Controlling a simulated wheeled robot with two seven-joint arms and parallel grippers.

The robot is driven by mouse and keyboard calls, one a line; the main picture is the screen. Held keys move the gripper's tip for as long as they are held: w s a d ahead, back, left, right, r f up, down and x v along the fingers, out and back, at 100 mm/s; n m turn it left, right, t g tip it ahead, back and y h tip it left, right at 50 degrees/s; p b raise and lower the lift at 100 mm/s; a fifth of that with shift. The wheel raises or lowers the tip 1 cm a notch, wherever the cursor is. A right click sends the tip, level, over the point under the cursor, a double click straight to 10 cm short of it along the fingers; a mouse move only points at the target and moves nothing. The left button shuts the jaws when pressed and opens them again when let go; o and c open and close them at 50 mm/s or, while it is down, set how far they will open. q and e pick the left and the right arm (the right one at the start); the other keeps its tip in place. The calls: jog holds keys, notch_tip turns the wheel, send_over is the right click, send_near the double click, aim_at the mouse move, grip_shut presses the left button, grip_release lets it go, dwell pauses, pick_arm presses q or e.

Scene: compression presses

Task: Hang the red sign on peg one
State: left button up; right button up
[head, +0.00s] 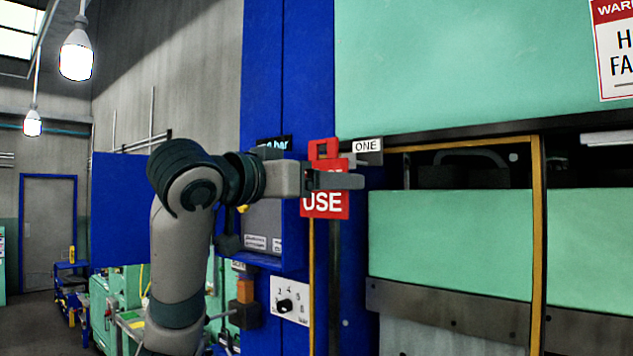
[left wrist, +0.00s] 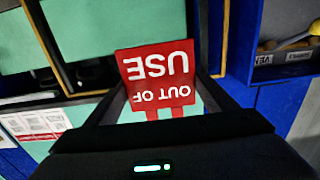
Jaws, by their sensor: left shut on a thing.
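The red sign (head: 325,206) is upright in the head view, with a loop at its top and white lettering partly covered by my gripper. In the left wrist view the sign (left wrist: 157,70) appears upside down and reads "OUT OF USE". My left gripper (head: 338,180) is shut on the sign and holds it in front of the blue press column (head: 345,270). The label "ONE" (head: 367,145) is just right of the sign's loop. Peg one itself cannot be made out; whether the loop touches it cannot be told. My right gripper is not in view.
A blue box (head: 263,225) stands left of the sign, with a dial panel (head: 289,304) below. Green press doors (head: 450,230) fill the right side, with a yellow upright bar (head: 537,240). A warning sign (head: 615,50) is at upper right.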

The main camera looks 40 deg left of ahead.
pick_arm(q)
jog(key=shift+w+d+f, duration=0.1)
jog(key=shift+w+f, duration=0.15)
jog(key=shift+w, duration=0.75)
jog(key=shift+w+d+f, duration=0.1)
jog(key=shift+w+f, duration=0.15)
jog(key=shift+w, duration=0.75)
jog(key=shift+w+d+f, duration=0.1)
jog(key=shift+w+f, duration=0.15)
jog(key=shift+w, duration=0.75)
jog(key=o, duration=1.2)
jog(key=shift+c, duration=0.2)
jog(key=shift+s+a, duration=0.1)
jog(key=shift+s, duration=0.1)
